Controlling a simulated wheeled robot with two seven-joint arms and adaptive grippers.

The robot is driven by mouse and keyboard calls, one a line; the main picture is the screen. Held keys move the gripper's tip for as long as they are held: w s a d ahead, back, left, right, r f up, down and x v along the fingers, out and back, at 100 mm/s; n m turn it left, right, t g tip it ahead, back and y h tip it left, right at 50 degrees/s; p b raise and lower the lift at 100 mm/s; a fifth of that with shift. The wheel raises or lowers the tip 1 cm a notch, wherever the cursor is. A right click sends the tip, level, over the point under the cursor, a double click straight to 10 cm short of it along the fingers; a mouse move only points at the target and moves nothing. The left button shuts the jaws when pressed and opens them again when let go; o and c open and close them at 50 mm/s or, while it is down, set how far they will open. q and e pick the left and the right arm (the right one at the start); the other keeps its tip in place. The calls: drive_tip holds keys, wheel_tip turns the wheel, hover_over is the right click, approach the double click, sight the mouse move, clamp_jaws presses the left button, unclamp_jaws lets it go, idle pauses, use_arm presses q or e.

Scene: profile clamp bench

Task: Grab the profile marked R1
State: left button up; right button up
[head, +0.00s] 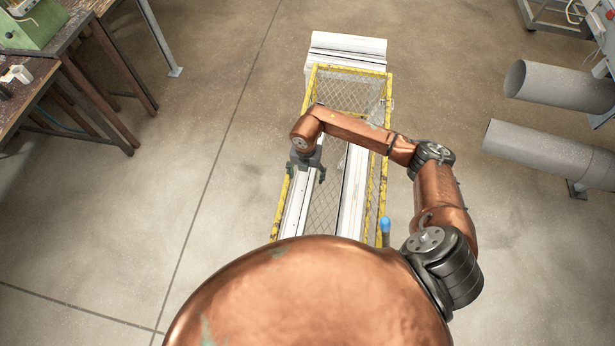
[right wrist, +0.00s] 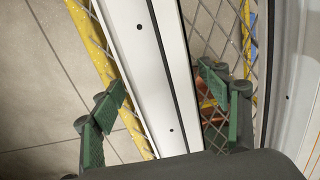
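A long white profile (head: 296,208) lies lengthwise along the left side of a yellow-framed mesh cage (head: 386,90). A second white profile (head: 352,196) lies along the right side. No R1 marking is readable on either. My right gripper (head: 306,174) is over the left profile. In the right wrist view my right gripper (right wrist: 164,110) is open, one finger on each side of this white profile (right wrist: 148,62), with visible gaps; I cannot tell how deep the fingers reach. The other profile (right wrist: 292,60) shows at the right edge there. My left gripper is not in view.
Yellow bars and mesh flank the right gripper closely. More white profile pieces (head: 347,46) lie at the cage's far end. Large grey pipes (head: 560,88) are at the right, and workbenches (head: 50,75) at the left. The floor between the benches and cage is clear.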

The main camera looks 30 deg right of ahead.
drive_tip(key=c, duration=1.7)
drive_tip(key=shift+r, duration=0.1)
